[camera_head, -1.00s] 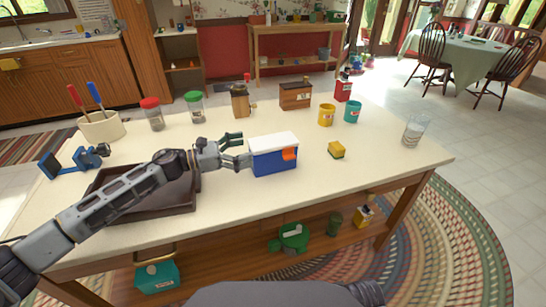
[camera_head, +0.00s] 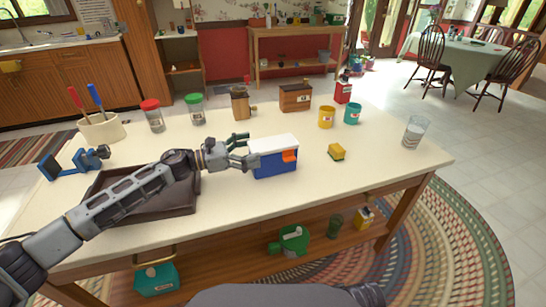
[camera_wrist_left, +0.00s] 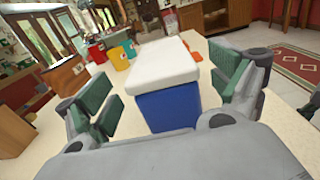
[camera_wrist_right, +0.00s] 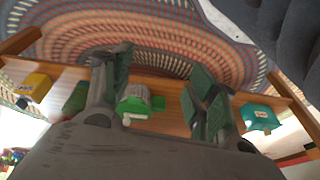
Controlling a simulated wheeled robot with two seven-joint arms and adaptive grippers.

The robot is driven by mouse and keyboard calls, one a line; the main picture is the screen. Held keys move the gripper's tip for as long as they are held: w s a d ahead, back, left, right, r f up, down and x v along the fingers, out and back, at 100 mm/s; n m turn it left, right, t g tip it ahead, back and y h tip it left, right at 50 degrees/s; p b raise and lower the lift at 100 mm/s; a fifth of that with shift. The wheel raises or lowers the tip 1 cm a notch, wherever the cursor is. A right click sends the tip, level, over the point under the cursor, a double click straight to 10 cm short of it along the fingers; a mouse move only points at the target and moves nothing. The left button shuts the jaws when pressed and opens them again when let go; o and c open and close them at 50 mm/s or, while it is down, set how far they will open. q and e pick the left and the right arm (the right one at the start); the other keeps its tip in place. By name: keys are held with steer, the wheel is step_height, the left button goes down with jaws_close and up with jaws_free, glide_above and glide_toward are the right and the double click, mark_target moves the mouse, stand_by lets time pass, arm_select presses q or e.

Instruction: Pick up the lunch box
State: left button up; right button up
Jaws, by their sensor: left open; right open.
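The lunch box (camera_head: 274,165) is blue with a white lid and an orange latch. It stands upright on the cream table top, near the middle. My left gripper (camera_head: 247,155) is at its left side, open, with its fingers close to the box. In the left wrist view the lunch box (camera_wrist_left: 168,95) stands between the two green-padded fingers of my left gripper (camera_wrist_left: 168,100), with gaps on both sides. My right gripper (camera_wrist_right: 158,88) is open and empty in the right wrist view, facing the lower shelf and the rug.
A dark tray (camera_head: 178,203) lies left of the box under my left arm. Yellow (camera_head: 326,117) and teal (camera_head: 352,114) cups and a wooden box (camera_head: 296,97) stand behind. The front right of the table is clear.

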mark_target(267, 144)
arm_select(q)
steer(key=shift+r+x, duration=0.2)
steer(key=shift+x, duration=1.3)
steer(key=shift+b+x, duration=0.3)
steer(key=shift+x, duration=0.8)
steer(key=shift+s, duration=0.1)
steer(key=c, duration=1.1)
